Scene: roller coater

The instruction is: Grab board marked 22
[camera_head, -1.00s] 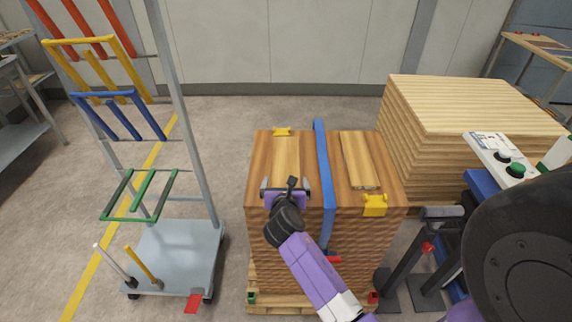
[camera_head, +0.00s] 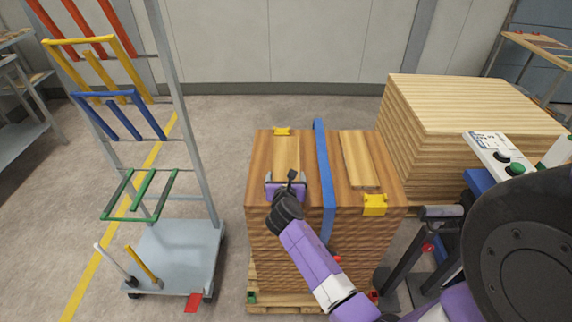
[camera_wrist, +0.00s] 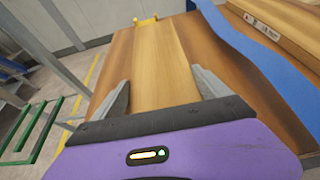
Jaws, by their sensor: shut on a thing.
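A light wooden board (camera_head: 285,153) lies on top of the strapped wood stack, left of the blue strap. My gripper (camera_head: 286,184) is over its near end, and its two fingers are shut on the board's long sides. In the wrist view the board (camera_wrist: 160,65) runs away between the fingers of my gripper (camera_wrist: 160,95). A second light board (camera_head: 357,158) lies right of the strap; it shows partly in the wrist view (camera_wrist: 285,22), with small printed marks too small to read. I cannot read a 22 on either board.
The blue strap (camera_head: 323,160) crosses the stack between the boards. Yellow corner pieces (camera_head: 375,205) sit on the stack's edges. A grey cart with coloured racks (camera_head: 185,250) stands left, a taller board pile (camera_head: 470,105) right, and a control panel (camera_head: 500,155) near right.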

